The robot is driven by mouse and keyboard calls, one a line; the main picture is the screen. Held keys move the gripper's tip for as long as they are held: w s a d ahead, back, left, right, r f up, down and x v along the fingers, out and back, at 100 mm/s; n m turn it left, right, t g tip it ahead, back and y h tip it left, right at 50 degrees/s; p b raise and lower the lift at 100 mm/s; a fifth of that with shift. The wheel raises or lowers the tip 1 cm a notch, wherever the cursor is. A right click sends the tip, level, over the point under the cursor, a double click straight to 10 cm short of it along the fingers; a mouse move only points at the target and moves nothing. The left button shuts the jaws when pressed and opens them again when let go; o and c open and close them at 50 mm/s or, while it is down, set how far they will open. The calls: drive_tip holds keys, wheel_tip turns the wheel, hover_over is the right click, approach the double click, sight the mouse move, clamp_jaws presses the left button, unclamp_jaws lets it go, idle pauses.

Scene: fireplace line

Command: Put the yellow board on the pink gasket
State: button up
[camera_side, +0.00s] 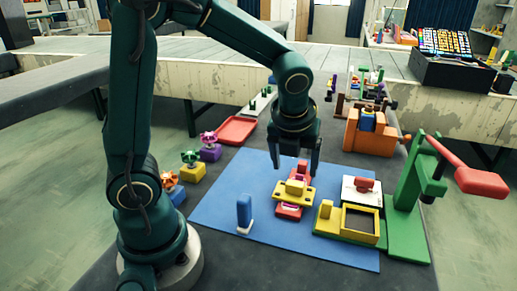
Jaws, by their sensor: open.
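The yellow board (280,194) is a flat plate with a raised block on top. It lies over a red base (287,212) near the middle of the blue mat. A bit of pink (293,206), likely the pink gasket, shows just under the board's front edge; the board hides most of it. I cannot tell whether the board sits fully flat on it. My gripper (294,165) is above and slightly behind the board, fingers pointing down, open and apart from the board. A red upright part (303,170) shows between the fingers, behind the board.
A yellow and green box (326,226) and a green press with a red handle (408,215) stand to the right. A blue upright piece (244,212) stands left on the blue mat (220,205). An orange block (368,138) is behind. The mat's front left is clear.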

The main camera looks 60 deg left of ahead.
drive_tip(key=s+d+r+n+h, duration=0.1)
drive_tip(key=s+n, duration=0.3)
drive_tip(key=n, duration=0.5)
drive_tip(key=s+d+r+n+t+h, duration=0.1)
drive_tip(key=s+n, duration=0.3)
drive_tip(key=n, duration=0.5)
drive_tip(key=s+d+r+n+t+h, duration=0.1)
drive_tip(key=s+d+r+n, duration=0.2)
drive_tip(key=n, duration=0.6)
drive_tip(key=shift+s+d, duration=0.35)
drive_tip(key=shift+s, duration=0.3)
